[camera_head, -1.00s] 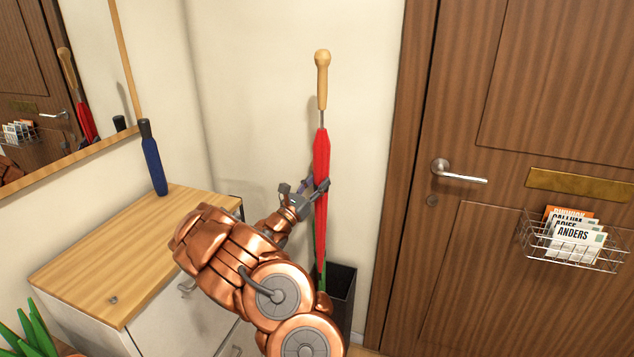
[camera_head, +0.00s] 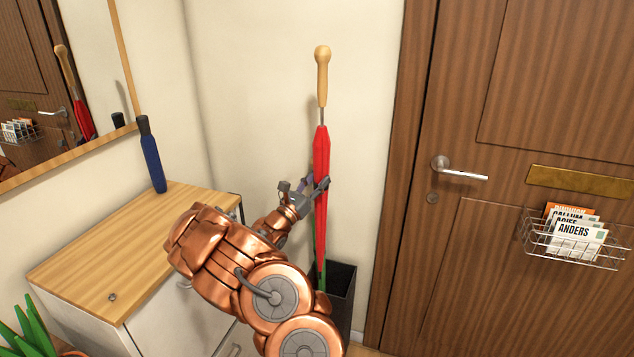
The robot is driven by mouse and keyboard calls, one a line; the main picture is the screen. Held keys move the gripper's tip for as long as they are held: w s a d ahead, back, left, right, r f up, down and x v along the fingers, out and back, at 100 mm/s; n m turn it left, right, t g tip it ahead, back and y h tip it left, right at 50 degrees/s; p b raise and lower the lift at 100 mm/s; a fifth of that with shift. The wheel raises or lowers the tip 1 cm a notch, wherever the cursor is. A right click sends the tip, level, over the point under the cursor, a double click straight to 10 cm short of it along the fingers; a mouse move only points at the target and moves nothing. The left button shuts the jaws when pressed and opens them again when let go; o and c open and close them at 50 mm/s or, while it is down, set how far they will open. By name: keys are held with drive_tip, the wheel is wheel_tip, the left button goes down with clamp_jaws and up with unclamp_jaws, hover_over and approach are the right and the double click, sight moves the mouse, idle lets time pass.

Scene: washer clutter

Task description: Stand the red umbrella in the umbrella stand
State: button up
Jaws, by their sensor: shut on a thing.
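The red umbrella (camera_head: 321,160) is upright, its wooden handle (camera_head: 322,75) at the top. My gripper (camera_head: 318,186) is shut on the middle of its red canopy. The dark umbrella stand (camera_head: 341,285) is on the floor against the wall, partly hidden by my arm. The umbrella's lower part is over or inside the stand's opening, in front of the stand's left part. I cannot tell how deep its tip is, since my arm hides the lower end.
A cabinet with a wooden top (camera_head: 105,245) is at the left, with a blue folded umbrella (camera_head: 151,158) standing on it. A mirror (camera_head: 70,70) hangs above. The door (camera_head: 520,120) at the right has a wire basket of mail (camera_head: 575,250). A green plant (camera_head: 32,328) is at lower left.

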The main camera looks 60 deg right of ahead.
drive_tip(key=shift+f, duration=0.1)
idle(0.5)
drive_tip(key=b, duration=0.9)
hover_over(318, 248)
drive_tip(key=shift+a+f, duration=0.15)
drive_tip(key=shift+f, duration=3.3)
drive_tip(key=shift+a+f, duration=0.15)
drive_tip(key=shift+f, duration=3.3)
drive_tip(key=shift+f+b, duration=4.45)
drive_tip(key=shift+f, duration=1.95)
drive_tip(key=o, duration=1.2)
drive_tip(key=shift+w+a, duration=0.1)
